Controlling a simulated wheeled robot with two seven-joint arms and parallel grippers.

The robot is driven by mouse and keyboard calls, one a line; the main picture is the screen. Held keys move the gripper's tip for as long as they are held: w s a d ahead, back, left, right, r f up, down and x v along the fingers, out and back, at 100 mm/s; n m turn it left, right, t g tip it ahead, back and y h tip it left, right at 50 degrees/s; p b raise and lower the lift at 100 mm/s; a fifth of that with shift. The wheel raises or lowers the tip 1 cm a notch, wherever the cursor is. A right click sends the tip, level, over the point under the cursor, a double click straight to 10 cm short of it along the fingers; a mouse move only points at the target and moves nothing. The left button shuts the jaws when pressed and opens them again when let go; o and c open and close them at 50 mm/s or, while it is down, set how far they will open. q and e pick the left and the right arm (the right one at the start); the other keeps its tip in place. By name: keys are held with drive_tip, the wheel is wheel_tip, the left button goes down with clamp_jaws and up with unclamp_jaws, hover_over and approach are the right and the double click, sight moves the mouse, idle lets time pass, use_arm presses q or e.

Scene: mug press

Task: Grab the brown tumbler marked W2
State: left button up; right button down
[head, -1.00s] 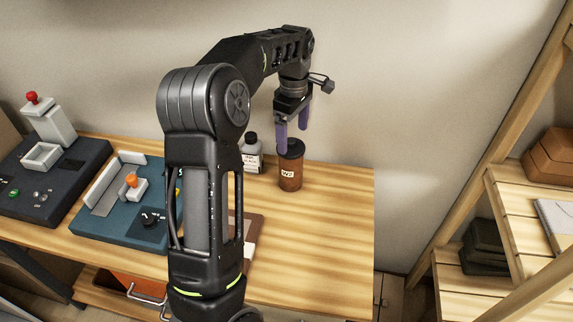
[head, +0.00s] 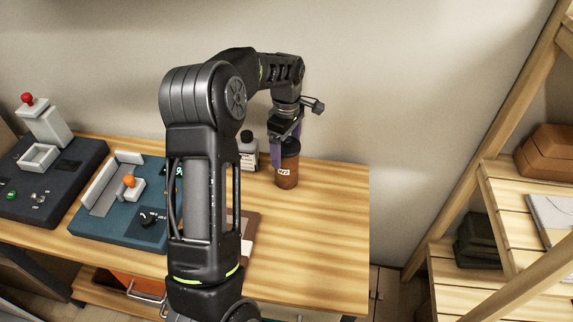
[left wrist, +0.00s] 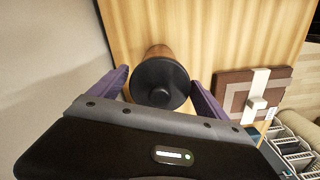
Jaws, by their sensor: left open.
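The brown tumbler marked W2 (head: 287,171) stands upright on the wooden table near its back right. Its black lid (left wrist: 159,83) shows from above in the left wrist view. My left gripper (head: 285,150) is lowered at the tumbler's top, with its purple fingers around the lid. In the left wrist view the left gripper (left wrist: 160,85) is open, one finger on each side of the tumbler, with a visible gap at least on the right side. My right gripper is not in view.
A brown framed board (left wrist: 255,95) lies on the table nearby. A blue device (head: 125,205) and a dark device (head: 45,180) sit at left. The table's right side is clear.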

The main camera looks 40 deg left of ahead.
use_arm(q)
drive_tip(key=shift+f, duration=0.9)
drive_tip(key=shift+r, duration=0.1)
clamp_jaws()
idle(0.6)
